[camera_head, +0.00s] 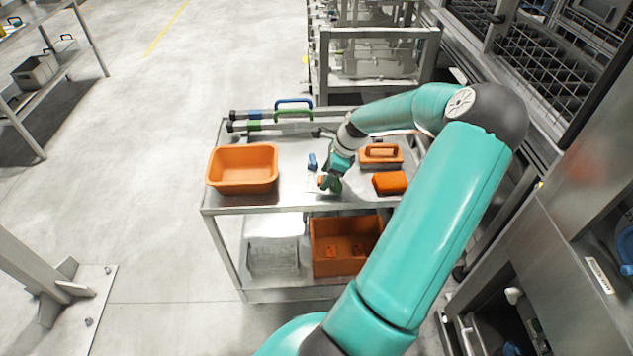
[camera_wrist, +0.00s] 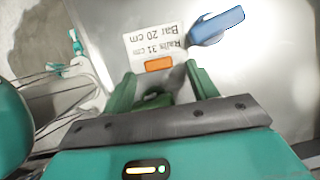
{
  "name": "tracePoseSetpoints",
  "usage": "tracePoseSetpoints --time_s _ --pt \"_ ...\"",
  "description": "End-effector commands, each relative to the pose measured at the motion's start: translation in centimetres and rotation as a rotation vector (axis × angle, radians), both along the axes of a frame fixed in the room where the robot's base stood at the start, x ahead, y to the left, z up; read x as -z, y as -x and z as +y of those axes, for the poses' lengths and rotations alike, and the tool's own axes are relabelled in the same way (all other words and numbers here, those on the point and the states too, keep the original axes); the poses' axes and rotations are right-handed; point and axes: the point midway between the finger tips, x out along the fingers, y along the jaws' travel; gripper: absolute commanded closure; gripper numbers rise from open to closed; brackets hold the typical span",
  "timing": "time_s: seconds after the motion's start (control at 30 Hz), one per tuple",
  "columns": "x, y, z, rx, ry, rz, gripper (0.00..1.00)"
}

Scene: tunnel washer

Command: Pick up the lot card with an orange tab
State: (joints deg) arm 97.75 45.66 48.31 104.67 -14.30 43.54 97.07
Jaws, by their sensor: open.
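The lot card (camera_wrist: 150,46) is white with printed text, upside down in the wrist view, and has an orange tab (camera_wrist: 159,65) at its near edge. It lies on the metal cart top. In the head view the card (camera_head: 312,184) shows only partly beside my gripper (camera_head: 330,184). In the wrist view my gripper (camera_wrist: 161,72) is open and empty, its two green fingers pointing at the card with the tab in the gap between their tips. I cannot tell how high the fingertips are above the card.
A blue object (camera_wrist: 218,25) lies against the card's corner. An orange crate (camera_head: 345,268) sits below.

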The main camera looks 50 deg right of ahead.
Motion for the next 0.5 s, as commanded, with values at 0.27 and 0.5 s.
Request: tracePoseSetpoints --time_s 0.27,0.5 --pt "0.76 -0.29 0.16 0.001 0.002 -0.001 0.42" --pt "0.74 -0.28 0.16 0.001 0.002 0.000 0.81"
